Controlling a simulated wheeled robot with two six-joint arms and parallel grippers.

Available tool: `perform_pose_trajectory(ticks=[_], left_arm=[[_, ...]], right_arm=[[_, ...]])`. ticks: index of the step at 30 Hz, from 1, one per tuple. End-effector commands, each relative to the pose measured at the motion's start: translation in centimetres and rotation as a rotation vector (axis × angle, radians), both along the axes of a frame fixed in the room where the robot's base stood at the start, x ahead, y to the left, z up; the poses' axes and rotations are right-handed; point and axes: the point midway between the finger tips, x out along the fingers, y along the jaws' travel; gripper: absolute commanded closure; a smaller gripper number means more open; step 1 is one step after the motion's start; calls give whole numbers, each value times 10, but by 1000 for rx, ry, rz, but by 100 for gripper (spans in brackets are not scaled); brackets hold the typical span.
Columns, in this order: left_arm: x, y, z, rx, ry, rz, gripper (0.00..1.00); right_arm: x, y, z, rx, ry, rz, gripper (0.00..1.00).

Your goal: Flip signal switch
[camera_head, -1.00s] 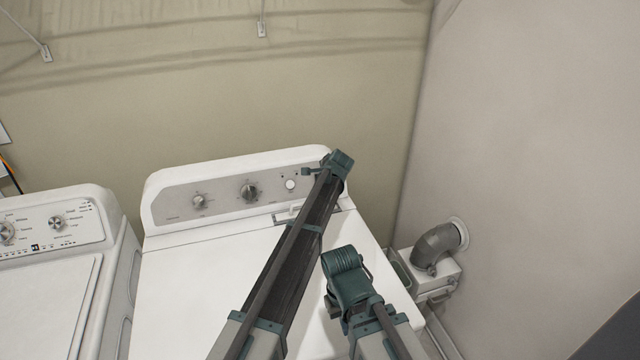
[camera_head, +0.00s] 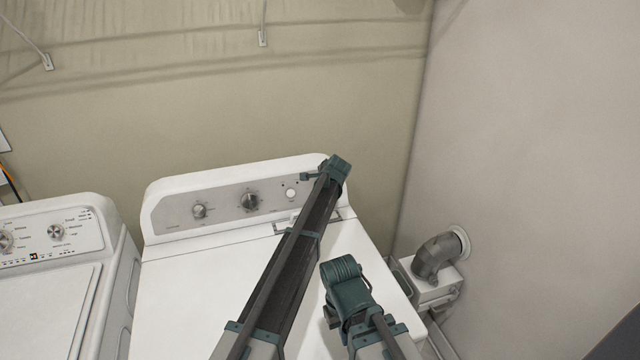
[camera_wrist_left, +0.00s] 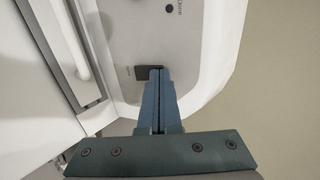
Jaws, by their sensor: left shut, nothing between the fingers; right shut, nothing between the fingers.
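A dark rectangular switch (camera_wrist_left: 148,72) sits near the right end of the grey control panel (camera_head: 172,212) on the white dryer. In the left wrist view, my left gripper (camera_wrist_left: 158,72) is shut and empty. Its fingertips are right at the switch and cover part of it; I cannot tell whether they touch. In the head view, my left gripper (camera_head: 308,176) is small and mostly hidden behind its own arm, at the panel's right end. My right gripper (camera_head: 333,314) is folded back above the dryer's top at the right, shut and empty, its fingers hard to make out.
A round white button (camera_head: 291,193) and two knobs (camera_head: 249,201) are on the panel, left of the switch. A second white machine (camera_head: 60,240) stands at the left. A grey vent pipe (camera_head: 436,256) and the side wall (camera_head: 530,150) are at the right.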

Motion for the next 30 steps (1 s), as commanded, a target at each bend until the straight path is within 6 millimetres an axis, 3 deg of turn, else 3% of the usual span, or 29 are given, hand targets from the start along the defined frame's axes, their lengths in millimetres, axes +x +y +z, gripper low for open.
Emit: perform_pose_trajectory(ticks=[8,21,30], left_arm=[[0,0,14,0,0,0,100],[-1,0,15,0,0,0,100],[-22,-1,33,1,0,1,100]], right_arm=[[0,0,14,0,0,0,100],[0,0,15,0,0,0,100],[0,0,33,0,0,1,100]])
